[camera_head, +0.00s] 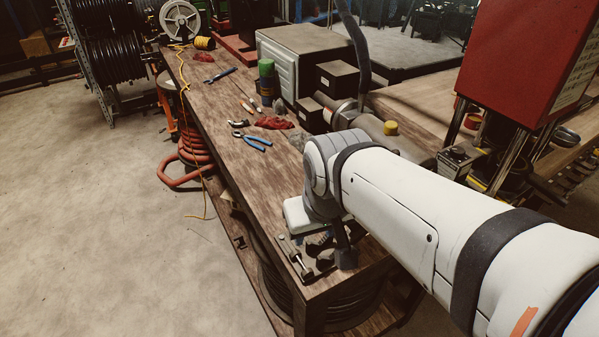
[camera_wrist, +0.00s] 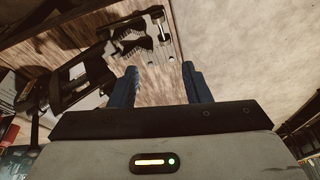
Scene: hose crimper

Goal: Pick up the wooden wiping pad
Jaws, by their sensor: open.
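I cannot make out the wooden wiping pad for certain in either view. The brown bench top (camera_head: 225,115) is wooden, so a pad of like colour would be hard to tell from it. My gripper (camera_wrist: 159,78) has two dark blue fingers, apart, with nothing seen between them. It points toward the near end of the bench, whose planks show beyond the fingertips in the wrist view. In the head view my arm hides part of the bench's near right side.
Dark toothed pieces (camera_wrist: 128,46) and a metal rod-like tool (camera_wrist: 161,22) lie near the bench edge, beyond my fingers. Blue-handled pliers (camera_head: 252,140) and a red rag (camera_head: 274,123) lie farther along. A red machine (camera_head: 530,60) stands right. The floor (camera_head: 110,220) left is open.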

